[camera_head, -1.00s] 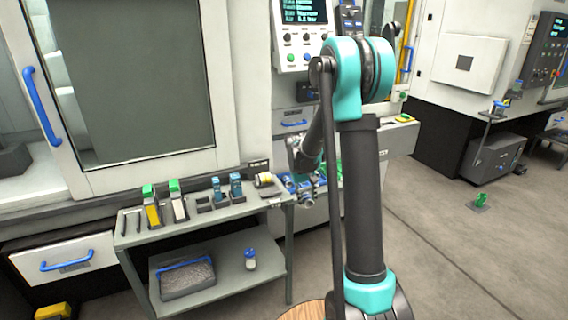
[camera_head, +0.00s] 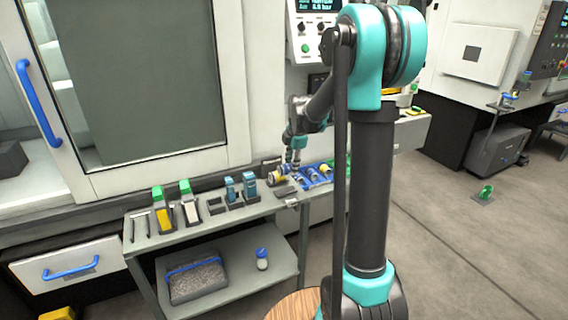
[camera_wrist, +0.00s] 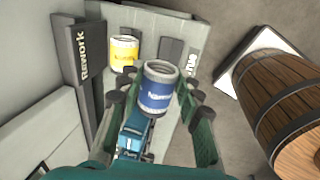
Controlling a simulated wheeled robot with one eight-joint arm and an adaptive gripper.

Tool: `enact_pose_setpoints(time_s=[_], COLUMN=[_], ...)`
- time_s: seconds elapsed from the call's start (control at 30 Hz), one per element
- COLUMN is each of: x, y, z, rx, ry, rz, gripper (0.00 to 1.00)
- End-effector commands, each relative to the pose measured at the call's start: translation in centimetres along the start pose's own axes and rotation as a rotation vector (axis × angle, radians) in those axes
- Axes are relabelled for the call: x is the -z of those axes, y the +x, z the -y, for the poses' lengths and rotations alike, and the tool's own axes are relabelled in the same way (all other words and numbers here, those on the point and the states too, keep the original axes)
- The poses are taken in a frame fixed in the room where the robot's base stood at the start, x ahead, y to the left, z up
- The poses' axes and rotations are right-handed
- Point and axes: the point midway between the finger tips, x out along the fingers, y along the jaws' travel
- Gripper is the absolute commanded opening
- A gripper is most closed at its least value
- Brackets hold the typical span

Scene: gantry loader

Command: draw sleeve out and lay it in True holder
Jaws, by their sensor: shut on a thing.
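A blue-labelled sleeve (camera_wrist: 160,86) with a pale rim is between my gripper's fingers (camera_wrist: 158,104) in the wrist view, and the gripper is shut on it. A yellow-labelled sleeve (camera_wrist: 124,53) stands beside a dark plate marked "Rework" (camera_wrist: 82,55). In the head view my gripper (camera_head: 294,168) is small, over the right end of the bench. The yellow sleeve (camera_head: 278,176) is just left of it. Small blue items (camera_head: 318,174) lie to its right, partly behind my arm.
A wooden barrel (camera_wrist: 285,100) stands right in the wrist view.

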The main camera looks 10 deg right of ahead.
Motion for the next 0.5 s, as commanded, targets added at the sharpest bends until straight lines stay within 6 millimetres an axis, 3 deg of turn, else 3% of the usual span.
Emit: enact_pose_setpoints(time_s=[0.17, 0.5], x=[0.0, -0.1], y=[0.3, 3.5], z=[0.0, 0.6], rx=[0.001, 0.001], ry=[-0.034, -0.032], rz=[-0.007, -0.006], gripper=[0.00, 0.00])
